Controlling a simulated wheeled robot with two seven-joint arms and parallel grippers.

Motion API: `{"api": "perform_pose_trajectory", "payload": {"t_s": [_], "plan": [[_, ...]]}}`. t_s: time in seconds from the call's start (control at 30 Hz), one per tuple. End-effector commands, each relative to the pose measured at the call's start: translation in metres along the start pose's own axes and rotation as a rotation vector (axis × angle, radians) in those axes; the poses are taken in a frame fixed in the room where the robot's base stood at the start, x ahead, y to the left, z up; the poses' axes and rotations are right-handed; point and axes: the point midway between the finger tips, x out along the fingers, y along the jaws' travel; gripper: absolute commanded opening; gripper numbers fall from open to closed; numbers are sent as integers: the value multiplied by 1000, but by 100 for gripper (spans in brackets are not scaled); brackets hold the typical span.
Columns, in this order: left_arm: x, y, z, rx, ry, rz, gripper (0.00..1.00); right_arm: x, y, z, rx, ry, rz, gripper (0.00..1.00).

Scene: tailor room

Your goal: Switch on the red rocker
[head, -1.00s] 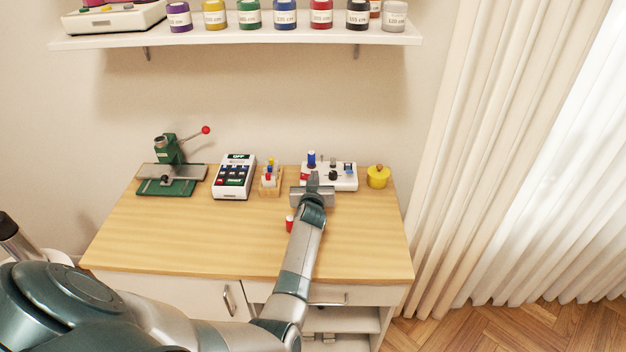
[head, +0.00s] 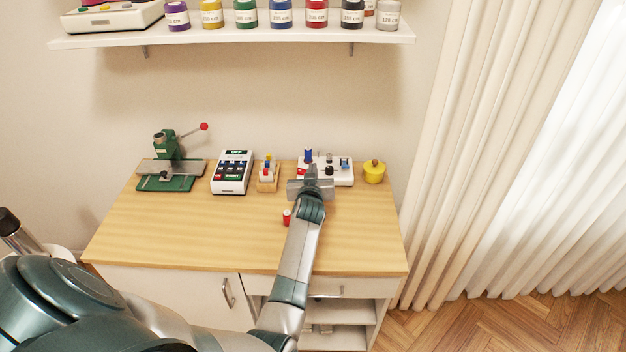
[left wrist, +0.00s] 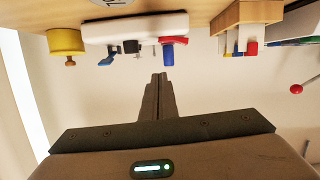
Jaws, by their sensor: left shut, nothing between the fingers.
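A white bobbin-winder-like unit (head: 342,178) stands at the back right of the worktop, with a blue spool (head: 308,155), dark knobs and a small blue part on top. A red part (head: 301,169) shows at its left end; I cannot tell whether it is the rocker. In the left wrist view the unit (left wrist: 130,27) appears upside down, with red beside the blue spool (left wrist: 168,54). My left gripper (head: 311,171) is shut and empty, its tips just in front of the unit, partly hiding it. In the wrist view its fingertips (left wrist: 159,77) are apart from the unit. My right gripper is out of view.
A white box with an OFF display (head: 232,172), a wooden rack of small spools (head: 267,176) and a green press (head: 170,170) stand to the left. A yellow pot (head: 374,172) is at the right. A red spool (head: 287,217) stands beside my forearm. The front worktop is clear.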

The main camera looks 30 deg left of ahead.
Motion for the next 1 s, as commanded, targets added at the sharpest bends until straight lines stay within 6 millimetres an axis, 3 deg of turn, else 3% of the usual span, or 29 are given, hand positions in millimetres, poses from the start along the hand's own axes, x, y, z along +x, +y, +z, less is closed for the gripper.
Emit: {"api": "perform_pose_trajectory", "payload": {"t_s": [0.2, 0.4, 1.0], "plan": [[-31, 2, 2, -2, 1, 1, 0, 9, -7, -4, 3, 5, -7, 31], [-48, 3, 1, 0, 1, 0, 0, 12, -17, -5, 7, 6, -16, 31], [-52, 3, 0, 0, 1, 0, 0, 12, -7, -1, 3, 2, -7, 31]]}}
